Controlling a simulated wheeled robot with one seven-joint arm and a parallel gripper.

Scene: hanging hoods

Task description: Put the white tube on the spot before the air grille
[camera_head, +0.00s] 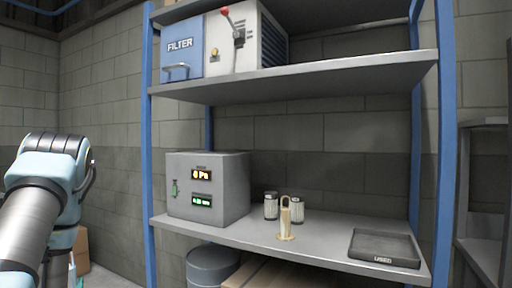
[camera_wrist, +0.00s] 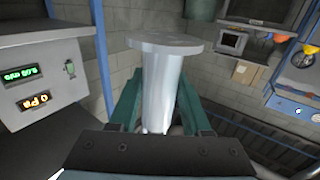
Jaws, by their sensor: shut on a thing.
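The white tube (camera_wrist: 163,85) with a wide flat flange fills the middle of the wrist view. My gripper (camera_wrist: 158,112) is shut on it, with a green finger on each side of the tube. In the head view my arm is at the left edge, and I cannot make out the tube there. A slatted grille (camera_head: 274,46) shows on the right side of the blue-and-white FILTER box (camera_head: 222,42) on the upper shelf. I cannot make out a marked spot before it.
A grey box with lit displays (camera_head: 207,187) stands on the lower shelf (camera_head: 330,229), beside two small jars, a brass piece (camera_head: 287,222) and a dark USED tray (camera_head: 384,247). Blue posts (camera_head: 147,150) edge the shelf. The upper shelf (camera_head: 370,66) is bare at right.

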